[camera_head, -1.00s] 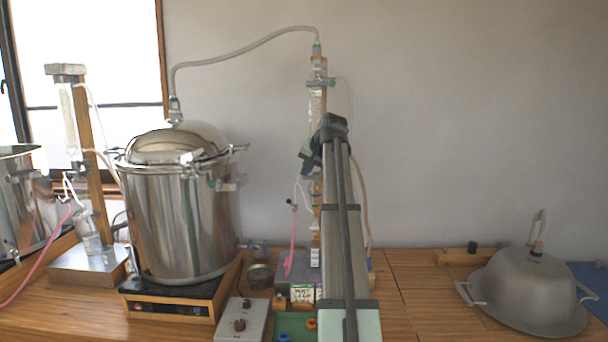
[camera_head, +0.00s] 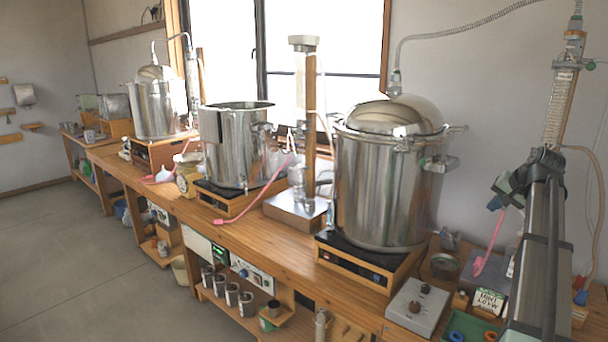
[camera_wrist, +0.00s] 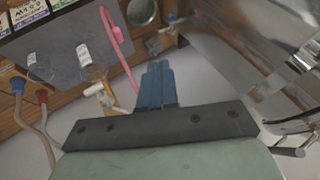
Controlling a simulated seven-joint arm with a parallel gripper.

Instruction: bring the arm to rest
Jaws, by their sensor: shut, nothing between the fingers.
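My gripper (camera_head: 495,203) is at the right of the head view, in front of the glass condenser column (camera_head: 560,105) and to the right of the large steel pot. Its blue fingers (camera_wrist: 157,82) show in the wrist view, closed against each other with nothing between them. My arm extends up from the bottom right of the head view.
The lidded steel pot (camera_head: 385,190) stands on a hotplate, with a hose running to the column. A pink tube (camera_wrist: 116,40) hangs close by. A grey control box (camera_head: 418,305) and an open pot (camera_head: 236,145) share the wooden bench (camera_head: 290,250).

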